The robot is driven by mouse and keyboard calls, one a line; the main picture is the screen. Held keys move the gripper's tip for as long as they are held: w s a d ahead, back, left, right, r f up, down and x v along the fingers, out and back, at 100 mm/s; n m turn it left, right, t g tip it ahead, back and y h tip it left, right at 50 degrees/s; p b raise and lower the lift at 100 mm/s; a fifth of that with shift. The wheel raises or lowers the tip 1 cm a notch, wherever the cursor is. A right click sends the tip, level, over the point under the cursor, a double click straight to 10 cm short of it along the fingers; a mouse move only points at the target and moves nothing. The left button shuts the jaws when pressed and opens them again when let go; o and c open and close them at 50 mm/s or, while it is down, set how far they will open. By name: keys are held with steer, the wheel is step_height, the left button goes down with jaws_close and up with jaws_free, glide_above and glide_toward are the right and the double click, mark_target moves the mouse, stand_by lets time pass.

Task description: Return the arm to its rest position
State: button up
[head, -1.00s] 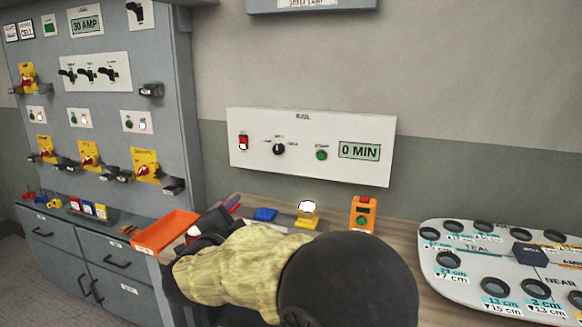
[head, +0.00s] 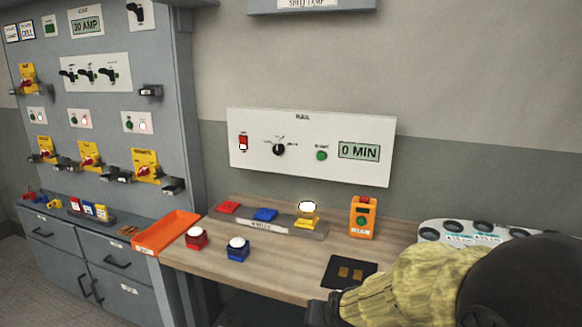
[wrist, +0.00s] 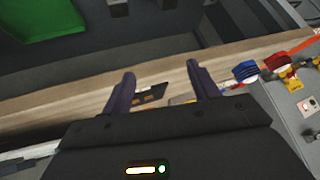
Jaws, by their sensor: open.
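My arm reaches in from the lower right of the head view, its yellow-sleeved link in front of the bench's front edge. My gripper's dark end shows only in part in the head view, low near the bench edge. In the wrist view my gripper (wrist: 160,92) has its two fingers apart with nothing held between them. Beyond the fingers lie the wooden bench edge and a dark pad (wrist: 150,95) with small brown pieces.
A white board (head: 430,232) is partly hidden behind my arm. The bench's middle is clear.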

steer(key=s+d+f+n+g+h, duration=0.1)
steer(key=s+d+f+g, duration=0.25)
steer(key=s, duration=0.25)
steer(key=s+d+f+g, duration=0.2)
steer(key=s+d, duration=0.3)
steer(key=s, duration=0.2)
step_height(320, 180, up, 16)
steer(key=p, duration=1.6)
steer(key=shift+w+a+r+t, duration=0.2)
steer(key=shift+w+a+t, duration=0.15)
steer(key=shift+a, duration=0.1)
steer(key=shift+f, duration=0.1)
